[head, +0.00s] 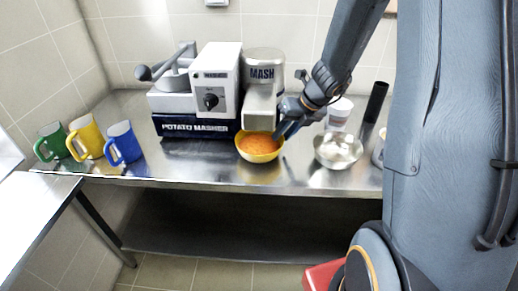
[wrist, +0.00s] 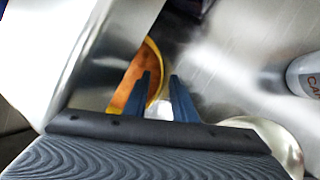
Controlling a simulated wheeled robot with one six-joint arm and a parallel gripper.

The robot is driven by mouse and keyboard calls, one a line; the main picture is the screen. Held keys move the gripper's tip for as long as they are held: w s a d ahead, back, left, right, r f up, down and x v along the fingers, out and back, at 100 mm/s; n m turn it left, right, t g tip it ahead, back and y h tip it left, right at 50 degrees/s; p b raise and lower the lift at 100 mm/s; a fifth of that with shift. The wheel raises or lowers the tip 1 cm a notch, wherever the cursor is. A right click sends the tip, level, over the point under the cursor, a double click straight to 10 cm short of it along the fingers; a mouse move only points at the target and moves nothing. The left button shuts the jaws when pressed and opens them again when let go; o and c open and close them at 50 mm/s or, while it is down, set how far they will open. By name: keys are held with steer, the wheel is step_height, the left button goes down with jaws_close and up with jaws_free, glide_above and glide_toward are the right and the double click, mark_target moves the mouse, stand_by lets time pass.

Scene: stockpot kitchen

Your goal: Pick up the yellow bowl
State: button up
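The yellow bowl (head: 260,156) stands on the steel counter in front of the potato masher's spout, with orange food inside. My gripper (head: 281,135) is at the bowl's right rim in the head view, pointing down and left. In the wrist view the two blue fingers (wrist: 160,76) are apart, with the bowl's yellow rim (wrist: 157,62) showing between them. The left finger is over the orange food and the right finger is outside the bowl. I cannot tell whether either finger touches the rim.
The potato masher (head: 196,128) stands close behind the bowl. A metal bowl (head: 325,158) with pale food is to its right, with a white cup (head: 340,110) and a black cylinder (head: 376,102) behind. Green, yellow and blue mugs (head: 124,146) stand at the left.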

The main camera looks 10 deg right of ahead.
jaws_close()
stand_by(1.3)
